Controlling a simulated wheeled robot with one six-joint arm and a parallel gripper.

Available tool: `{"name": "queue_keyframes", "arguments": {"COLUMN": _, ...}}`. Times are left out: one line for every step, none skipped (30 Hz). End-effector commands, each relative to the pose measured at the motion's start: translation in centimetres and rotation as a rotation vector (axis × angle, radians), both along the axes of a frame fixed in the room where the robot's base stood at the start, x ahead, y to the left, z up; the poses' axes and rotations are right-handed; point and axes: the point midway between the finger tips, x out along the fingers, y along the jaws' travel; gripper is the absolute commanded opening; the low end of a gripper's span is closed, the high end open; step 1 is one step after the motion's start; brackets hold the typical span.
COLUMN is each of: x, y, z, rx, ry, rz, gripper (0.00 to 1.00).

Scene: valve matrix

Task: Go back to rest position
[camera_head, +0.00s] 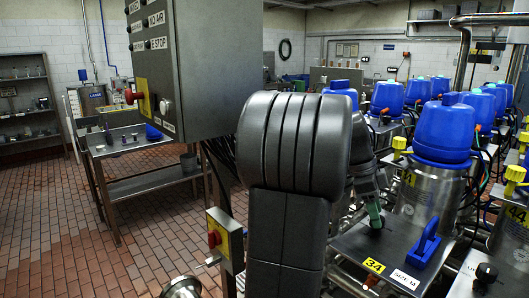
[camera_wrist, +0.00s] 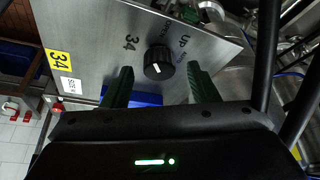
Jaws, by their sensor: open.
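My gripper (camera_wrist: 163,82) is open, with its two dark green fingers spread apart in the wrist view. A black round knob (camera_wrist: 158,62) with a white mark shows on a metal panel (camera_wrist: 95,35) between and beyond the fingertips. No contact with the knob is visible. A blue part (camera_wrist: 145,99) shows between the fingers, partly hidden by the gripper body. In the head view a green fingertip (camera_head: 374,214) is over the panel marked 34 (camera_head: 345,243), left of a blue handle (camera_head: 424,246). My arm hides most of the gripper there.
Several blue-topped steel valves (camera_head: 444,133) stand close together at right. A grey control box (camera_head: 205,65) with a red button hangs at upper left, near my arm. A smaller red-and-yellow switch box (camera_head: 222,240) is below it. Steel tables (camera_head: 150,185) stand at left; the tiled floor (camera_head: 50,225) is open.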

Motion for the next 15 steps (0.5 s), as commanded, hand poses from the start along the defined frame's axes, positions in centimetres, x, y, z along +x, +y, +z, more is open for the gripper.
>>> {"name": "queue_keyframes", "arguments": {"x": 0.2, "y": 0.3, "z": 0.7, "rx": -0.001, "ry": -0.003, "rz": 0.000, "gripper": 0.54}}
{"name": "queue_keyframes", "arguments": {"x": 0.2, "y": 0.4, "z": 1.1, "rx": -0.002, "ry": -0.004, "rz": 0.001, "gripper": 0.54}}
{"name": "queue_keyframes", "arguments": {"x": 0.3, "y": 0.7, "z": 1.8, "rx": -0.001, "ry": -0.004, "rz": 0.001, "gripper": 0.54}}
{"name": "queue_keyframes", "arguments": {"x": 0.4, "y": 0.9, "z": 2.3, "rx": -0.002, "ry": -0.005, "rz": 0.001, "gripper": 0.54}}
{"name": "queue_keyframes", "arguments": {"x": 0.5, "y": 1.1, "z": 2.8, "rx": -0.001, "ry": -0.005, "rz": 0.001, "gripper": 0.54}}
{"name": "queue_keyframes", "arguments": {"x": 0.7, "y": 1.4, "z": 3.6, "rx": -0.001, "ry": -0.006, "rz": 0.002, "gripper": 0.54}}
{"name": "queue_keyframes", "arguments": {"x": 0.8, "y": 1.6, "z": 4.1, "rx": -0.002, "ry": -0.004, "rz": 0.002, "gripper": 0.54}}
{"name": "queue_keyframes", "arguments": {"x": 0.9, "y": 1.8, "z": 4.7, "rx": -0.001, "ry": -0.005, "rz": 0.002, "gripper": 0.54}}
{"name": "queue_keyframes", "arguments": {"x": 1.0, "y": 2.1, "z": 5.4, "rx": -0.001, "ry": -0.003, "rz": 0.002, "gripper": 0.54}}
{"name": "queue_keyframes", "arguments": {"x": 1.1, "y": 2.3, "z": 6.0, "rx": -0.001, "ry": -0.005, "rz": 0.002, "gripper": 0.54}}
{"name": "queue_keyframes", "arguments": {"x": 1.1, "y": 2.5, "z": 6.5, "rx": 0.000, "ry": -0.004, "rz": 0.002, "gripper": 0.54}}
{"name": "queue_keyframes", "arguments": {"x": 1.3, "y": 2.8, "z": 7.2, "rx": 0.000, "ry": -0.004, "rz": 0.002, "gripper": 0.54}}
{"name": "queue_keyframes", "arguments": {"x": 1.3, "y": 3.0, "z": 7.8, "rx": -0.001, "ry": -0.005, "rz": 0.002, "gripper": 0.54}}
{"name": "queue_keyframes", "arguments": {"x": 1.4, "y": 3.2, "z": 8.3, "rx": 0.000, "ry": -0.004, "rz": 0.002, "gripper": 0.54}}
{"name": "queue_keyframes", "arguments": {"x": 1.5, "y": 3.4, "z": 8.9, "rx": 0.000, "ry": -0.004, "rz": 0.002, "gripper": 0.54}}
